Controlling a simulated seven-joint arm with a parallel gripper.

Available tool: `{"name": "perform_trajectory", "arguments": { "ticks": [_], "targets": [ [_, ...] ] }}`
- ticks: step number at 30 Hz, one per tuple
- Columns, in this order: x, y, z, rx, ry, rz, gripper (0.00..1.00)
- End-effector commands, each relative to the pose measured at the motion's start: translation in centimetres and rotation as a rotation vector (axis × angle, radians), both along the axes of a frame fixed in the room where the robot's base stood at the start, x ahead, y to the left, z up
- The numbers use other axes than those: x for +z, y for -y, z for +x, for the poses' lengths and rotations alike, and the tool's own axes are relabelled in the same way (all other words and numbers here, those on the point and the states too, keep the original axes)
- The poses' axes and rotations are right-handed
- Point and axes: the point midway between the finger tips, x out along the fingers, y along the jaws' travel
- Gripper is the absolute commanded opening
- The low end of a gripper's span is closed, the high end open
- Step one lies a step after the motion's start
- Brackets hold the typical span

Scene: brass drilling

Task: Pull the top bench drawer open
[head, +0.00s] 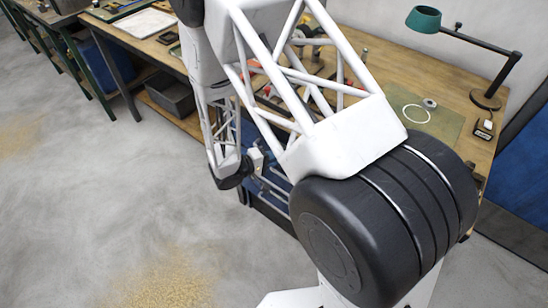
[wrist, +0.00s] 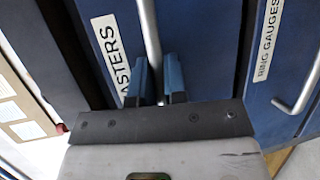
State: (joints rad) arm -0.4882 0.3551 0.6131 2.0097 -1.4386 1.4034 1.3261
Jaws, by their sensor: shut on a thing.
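The blue bench drawers (head: 262,196) show in the head view below the wooden bench top (head: 484,112), partly hidden by my arm. In the wrist view a blue drawer front (wrist: 203,50) has a white label (wrist: 108,48) ending in "ASTERS" and a metal bar handle (wrist: 149,28). My gripper (wrist: 158,72) is shut on this handle, with one blue finger on each side of the bar. In the head view my gripper (head: 258,160) is small and close to the drawer fronts. I cannot tell how far this drawer stands out.
A neighbouring drawer (wrist: 238,90) has a "RING GAUGES" label (wrist: 266,42) and its own bar handle (wrist: 300,95). A green lamp (head: 424,19) and a white ring (head: 416,114) are on the bench. A grey bin (head: 172,94) stands under the bench at left.

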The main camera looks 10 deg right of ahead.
Motion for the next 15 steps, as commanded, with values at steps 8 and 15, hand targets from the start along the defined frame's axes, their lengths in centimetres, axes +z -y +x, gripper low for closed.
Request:
{"name": "perform_trajectory", "arguments": {
  "ticks": [8, 15],
  "targets": [
    [0.0, -0.3, -0.3, 0.0, 0.0, 0.0, 0.0],
    [0.0, -1.8, -1.7, 0.002, -0.001, 0.0, 0.0]
  ]
}}
